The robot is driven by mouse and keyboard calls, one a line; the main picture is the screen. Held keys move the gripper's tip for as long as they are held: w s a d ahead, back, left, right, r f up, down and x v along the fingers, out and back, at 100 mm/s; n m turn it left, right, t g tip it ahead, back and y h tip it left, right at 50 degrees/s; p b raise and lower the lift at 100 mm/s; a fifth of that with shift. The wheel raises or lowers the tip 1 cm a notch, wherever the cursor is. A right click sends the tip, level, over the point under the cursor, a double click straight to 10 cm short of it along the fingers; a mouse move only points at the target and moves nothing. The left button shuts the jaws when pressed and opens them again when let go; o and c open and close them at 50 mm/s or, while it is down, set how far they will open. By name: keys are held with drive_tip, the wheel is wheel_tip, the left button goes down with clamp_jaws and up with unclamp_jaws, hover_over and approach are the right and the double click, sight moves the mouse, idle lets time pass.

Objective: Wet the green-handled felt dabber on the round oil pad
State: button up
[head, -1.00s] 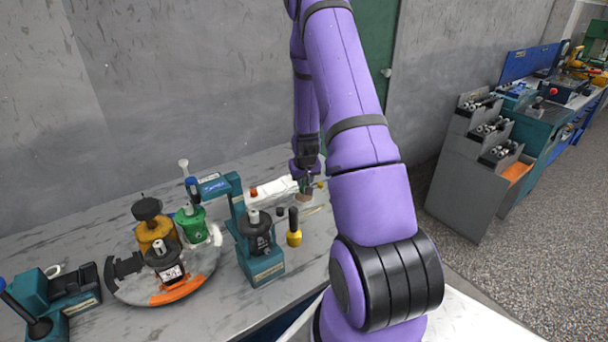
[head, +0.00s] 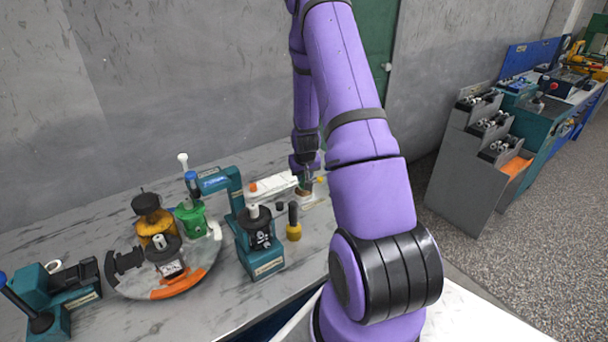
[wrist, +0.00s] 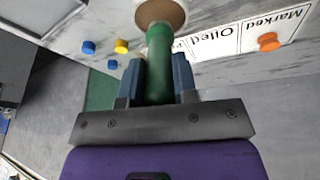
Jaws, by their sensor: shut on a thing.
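My gripper (wrist: 157,82) is shut on the green-handled felt dabber (wrist: 160,55), its blue fingers on both sides of the handle.
The white board (wrist: 240,38) reads "Oiled" and "Marked". Small blue, yellow and orange knobs lie around it. In the head view, a yellow-based black-handled tool (head: 294,228), a teal press (head: 262,260) and a round tray (head: 190,285) with coloured parts stand to the left.

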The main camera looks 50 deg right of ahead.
drive_tip(key=shift+f, duration=0.55)
idle(1.4)
drive_tip(key=shift+r, duration=3.5)
